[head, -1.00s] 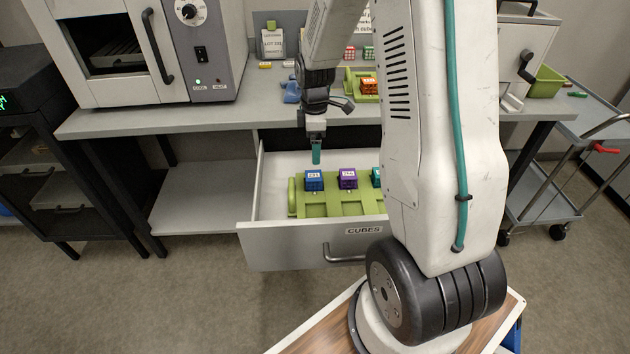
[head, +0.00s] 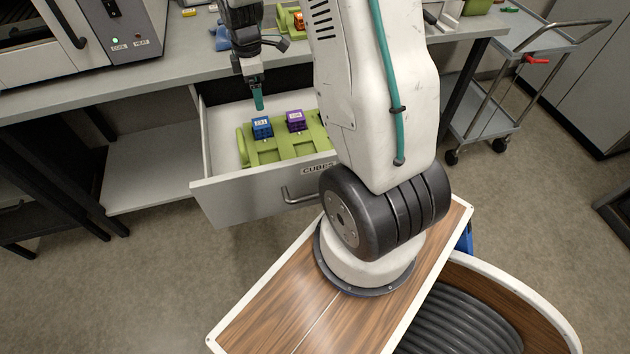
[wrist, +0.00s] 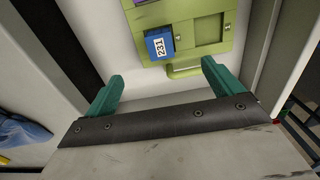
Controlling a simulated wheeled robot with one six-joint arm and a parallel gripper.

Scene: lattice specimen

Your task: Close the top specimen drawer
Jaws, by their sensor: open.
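The specimen drawer (head: 245,192), labelled CUBES, is pulled out below the bench top. Its bar handle (head: 300,192) is on the front, partly behind my arm. Inside lies a green tray (head: 262,158) holding a blue cube (head: 261,127) and a purple cube (head: 296,120); my arm hides its right side. My gripper (head: 258,102) points down over the back left of the drawer, and I see it empty. In the wrist view my teal fingers (wrist: 160,90) are wide apart, with the tray (wrist: 205,32) and the blue cube marked 231 (wrist: 160,43) beyond them.
The bench top (head: 150,85) stands behind the drawer, with an oven-like device (head: 70,40) at its left. A grey cart (head: 490,115) stands at the right. A lower shelf (head: 150,175) is left of the drawer. The floor in front of the drawer is clear at the left.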

